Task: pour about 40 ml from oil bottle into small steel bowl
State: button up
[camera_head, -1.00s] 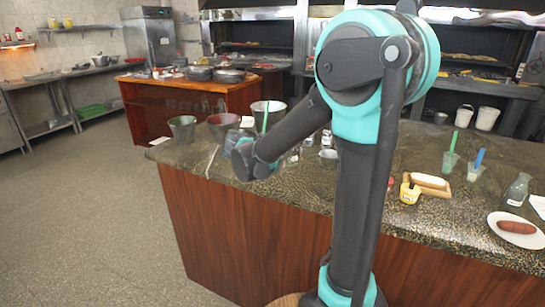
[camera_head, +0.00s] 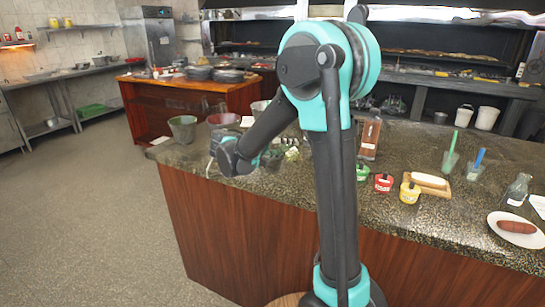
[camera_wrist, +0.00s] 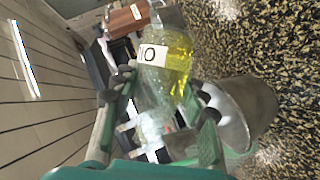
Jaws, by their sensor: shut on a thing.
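The oil bottle (camera_wrist: 178,55), clear glass with yellow oil and a white label, is between the fingers of my gripper (camera_wrist: 165,88) in the wrist view. The gripper is shut on it. The bottle is tilted far over, with the oil lying along its lower side. A grey steel vessel, seemingly the small steel bowl (camera_wrist: 255,105), stands on the counter below and beside the bottle. A finger covers part of its rim. I see no clear stream of oil, and the bowl's inside is mostly hidden. In the head view my arm hides the bottle and bowl.
On the stone counter (camera_head: 400,228) stand a green pot (camera_head: 361,172), a red pot (camera_head: 383,183), a yellow pot (camera_head: 409,193), a brown bottle (camera_head: 370,138) and a plate with sausage (camera_head: 517,229). A metal bucket (camera_head: 182,129) stands at the left end.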

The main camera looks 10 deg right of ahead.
jog(key=shift+r+n+h, duration=0.1)
jog(key=shift+n+h, duration=0.2)
jog(key=shift+n, duration=0.2)
jog(key=shift+s+n+g, duration=0.1)
jog(key=shift+n+g, duration=0.2)
jog(key=shift+n, duration=0.1)
jog(key=shift+d+f+h, duration=0.1)
jog(key=shift+f+h, duration=0.15)
jog(key=shift+h, duration=0.15)
jog(key=shift+r+n+h, duration=0.3)
jog(key=shift+r+n, duration=0.2)
jog(key=shift+n, duration=0.4)
jog(key=shift+f+n+g+h, duration=0.3)
jog(key=shift+n+h, duration=0.2)
jog(key=shift+n, duration=0.3)
dwell(1.4)
jog(key=shift+r+m+y, duration=0.4)
jog(key=shift+m+y, duration=0.1)
jog(key=shift+m, duration=0.3)
jog(key=shift+f+m, duration=0.35)
jog(key=shift+m, duration=0.05)
